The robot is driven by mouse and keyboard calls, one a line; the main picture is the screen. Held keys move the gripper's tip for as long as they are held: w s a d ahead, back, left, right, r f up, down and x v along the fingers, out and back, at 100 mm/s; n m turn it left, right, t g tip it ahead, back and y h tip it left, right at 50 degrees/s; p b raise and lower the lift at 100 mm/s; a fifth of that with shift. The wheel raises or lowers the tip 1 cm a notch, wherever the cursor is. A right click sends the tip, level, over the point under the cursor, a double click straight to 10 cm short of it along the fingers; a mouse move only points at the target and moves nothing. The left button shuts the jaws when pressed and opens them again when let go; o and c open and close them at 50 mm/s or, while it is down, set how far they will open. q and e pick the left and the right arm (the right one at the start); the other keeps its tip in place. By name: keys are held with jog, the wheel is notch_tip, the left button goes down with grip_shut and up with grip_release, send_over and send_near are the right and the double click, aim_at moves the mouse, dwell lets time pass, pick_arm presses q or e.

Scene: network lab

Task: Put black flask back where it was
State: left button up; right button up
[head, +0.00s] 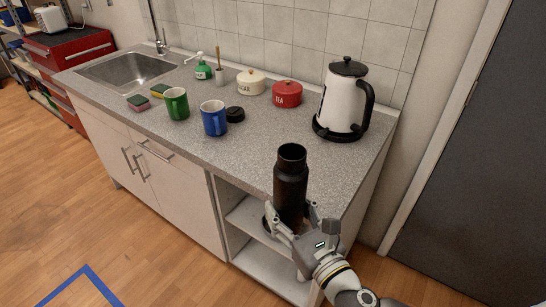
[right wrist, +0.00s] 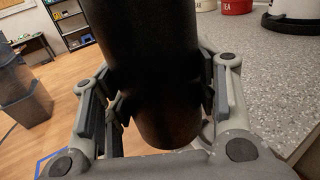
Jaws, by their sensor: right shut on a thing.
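The black flask (head: 291,184) is upright and has no lid on; its open mouth shows at the top. My right gripper (head: 292,218) is shut around its lower part, at the front edge of the counter (head: 262,135). In the right wrist view the flask (right wrist: 150,65) fills the middle between the two fingers (right wrist: 160,95), and its rounded bottom shows. A round black lid (head: 235,114) lies on the counter beside the blue mug. My left gripper is out of view.
A blue mug (head: 214,118), a green mug (head: 176,103) and sponges (head: 138,102) stand left of the lid. Sugar (head: 250,83) and tea (head: 287,94) tins and a kettle (head: 343,98) stand behind. The counter's middle is clear. Open shelves (head: 250,225) lie below.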

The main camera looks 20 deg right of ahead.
jog(key=w+d+r+n+y+p, duration=0.15)
jog(key=w+r+p, duration=0.25)
jog(key=w+r, duration=0.65)
jog(key=w+f, duration=0.3)
jog(key=w, duration=0.1)
jog(key=w+d+f+b, duration=0.1)
jog(key=w+f, duration=0.2)
jog(key=w, duration=0.2)
jog(key=w+d+f, duration=0.1)
jog(key=w+f, duration=0.2)
jog(key=w, duration=0.1)
jog(key=shift+w+d+f, duration=0.15)
jog(key=shift+w+f, duration=0.05)
jog(key=shift+w, duration=0.05)
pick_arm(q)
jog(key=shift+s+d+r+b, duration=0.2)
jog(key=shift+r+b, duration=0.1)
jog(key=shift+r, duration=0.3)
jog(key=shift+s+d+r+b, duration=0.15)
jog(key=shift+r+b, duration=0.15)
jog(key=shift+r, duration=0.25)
pick_arm(e)
jog(key=shift+w+f+y, duration=0.1)
jog(key=shift+f+y, duration=0.25)
jog(key=shift+f, duration=1.25)
jog(key=shift+f, duration=0.2)
jog(key=o, duration=1.5)
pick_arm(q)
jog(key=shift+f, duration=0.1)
